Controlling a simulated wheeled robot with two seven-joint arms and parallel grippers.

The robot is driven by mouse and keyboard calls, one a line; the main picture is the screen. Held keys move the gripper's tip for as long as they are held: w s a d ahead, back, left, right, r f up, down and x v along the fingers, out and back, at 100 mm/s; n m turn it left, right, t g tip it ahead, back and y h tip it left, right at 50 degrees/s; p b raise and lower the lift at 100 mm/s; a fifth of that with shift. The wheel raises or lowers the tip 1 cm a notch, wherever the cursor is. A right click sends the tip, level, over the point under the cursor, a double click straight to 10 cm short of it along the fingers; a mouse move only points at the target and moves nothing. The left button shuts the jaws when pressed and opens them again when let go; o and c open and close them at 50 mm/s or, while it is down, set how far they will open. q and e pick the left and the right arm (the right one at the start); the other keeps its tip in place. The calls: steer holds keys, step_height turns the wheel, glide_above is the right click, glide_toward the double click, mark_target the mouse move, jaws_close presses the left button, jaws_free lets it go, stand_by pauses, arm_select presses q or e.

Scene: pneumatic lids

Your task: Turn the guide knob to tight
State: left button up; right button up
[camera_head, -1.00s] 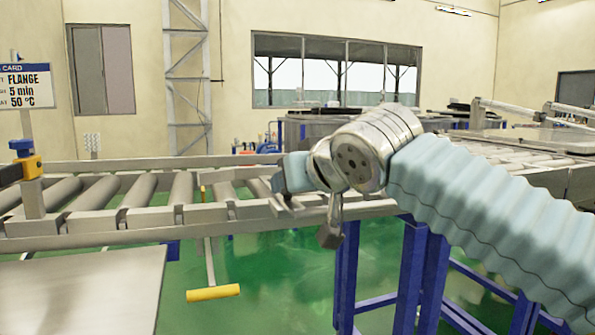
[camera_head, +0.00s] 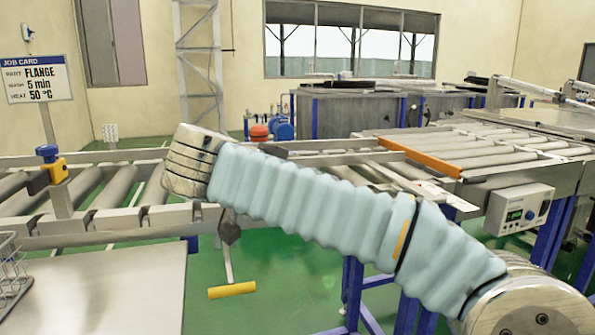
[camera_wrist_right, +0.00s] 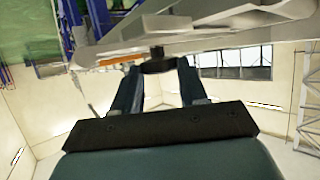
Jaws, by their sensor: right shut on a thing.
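In the right wrist view a dark round knob (camera_wrist_right: 157,63) stands out from the edge of a pale grey rail (camera_wrist_right: 190,35). My right gripper (camera_wrist_right: 158,74) is shut on this knob, one teal finger on each side. No marking on the knob can be read, so its setting is unclear. In the head view my right arm reaches across from the lower right, and its wrist hides my gripper and the held knob. A blue knob on a yellow block (camera_head: 48,160) stands on the near rail at the left, clear of my arm. My left gripper is not seen.
A roller conveyor (camera_head: 110,237) runs behind my arm. A job card sign (camera_head: 35,78) stands behind it at the left. A wire basket (camera_head: 12,275) sits at the lower left by a bare metal tabletop (camera_head: 120,290). A control box (camera_head: 518,210) is at the right.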

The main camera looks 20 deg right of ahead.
steer(key=shift+w+a+f+m+g+h, duration=0.15)
steer(key=shift+m+g+h, duration=0.4)
steer(key=shift+m+g, duration=0.6)
steer(key=shift+w+a+r+m+g+h, duration=0.1)
steer(key=shift+w+m+g+h, duration=0.2)
steer(key=shift+m+g+h, duration=0.6)
steer(key=shift+w+a+f+m+g+h, duration=0.15)
steer(key=shift+w+m+g+h, duration=0.1)
steer(key=shift+m+g, duration=1.1)
steer(key=o, duration=1.1)
steer(key=shift+r, duration=0.1)
steer(key=shift+c, duration=0.2)
steer(key=shift+d+r, duration=0.1)
